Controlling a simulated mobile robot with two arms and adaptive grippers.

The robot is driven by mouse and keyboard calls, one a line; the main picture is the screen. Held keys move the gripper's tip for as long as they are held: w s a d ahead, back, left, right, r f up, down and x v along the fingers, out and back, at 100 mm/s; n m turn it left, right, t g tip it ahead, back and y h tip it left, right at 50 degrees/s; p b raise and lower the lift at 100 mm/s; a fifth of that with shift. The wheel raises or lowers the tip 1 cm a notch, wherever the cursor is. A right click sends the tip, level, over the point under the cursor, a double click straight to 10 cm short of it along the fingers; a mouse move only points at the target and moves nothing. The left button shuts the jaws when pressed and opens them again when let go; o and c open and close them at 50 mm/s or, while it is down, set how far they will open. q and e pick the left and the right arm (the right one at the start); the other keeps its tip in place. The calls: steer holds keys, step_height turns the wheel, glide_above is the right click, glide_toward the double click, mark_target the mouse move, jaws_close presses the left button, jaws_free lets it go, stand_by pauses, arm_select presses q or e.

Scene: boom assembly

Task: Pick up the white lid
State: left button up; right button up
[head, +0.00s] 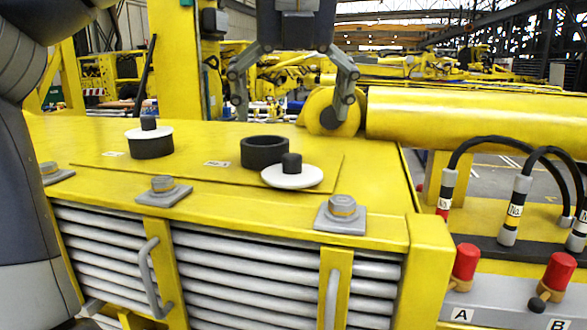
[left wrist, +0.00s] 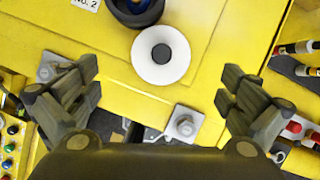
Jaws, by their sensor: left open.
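The white lid (head: 292,177) is a round disc with a black knob on top. It lies on the yellow housing, beside an open black ring-shaped port (head: 264,151). In the left wrist view the lid (left wrist: 148,68) lies ahead, between the fingers, with the port (left wrist: 135,8) at the top edge. My left gripper (head: 294,101) is open and empty above the lid, pointing down; its spread fingers also show in the left wrist view (left wrist: 160,90). Another white lid (head: 150,131) with a black knob sits on a second black port. My right gripper is not in view.
Grey bolt blocks (head: 342,213) line the housing's front edge. A thick yellow cylinder (head: 480,117) lies behind on the right. Black hoses (head: 483,143) and red-capped fittings (head: 466,262) stand at the right. The yellow top around the lid is mostly clear.

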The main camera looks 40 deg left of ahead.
mark_target(292, 156)
arm_select(q)
steer(key=x, duration=0.3)
steer(key=shift+s+d+f, duration=0.15)
steer(key=shift+s+f, duration=0.1)
steer(key=shift+w+f, duration=0.2)
steer(key=shift+f, duration=0.1)
steer(key=shift+w+a+f, duration=0.2)
steer(key=shift+a+f, duration=0.05)
steer(key=shift+a, duration=0.1)
steer(key=p+x, duration=0.2)
steer(key=x, duration=0.2)
steer(key=shift+w+p, duration=0.2)
steer(key=shift+p, duration=0.1)
steer(key=shift+w+a+f, duration=0.1)
steer(key=shift+a+f, duration=0.05)
steer(key=shift+f, duration=0.2)
steer(key=shift+r, duration=0.1)
steer(key=c, duration=1.1)
steer(key=shift+d, duration=0.2)
steer(key=c, duration=0.3)
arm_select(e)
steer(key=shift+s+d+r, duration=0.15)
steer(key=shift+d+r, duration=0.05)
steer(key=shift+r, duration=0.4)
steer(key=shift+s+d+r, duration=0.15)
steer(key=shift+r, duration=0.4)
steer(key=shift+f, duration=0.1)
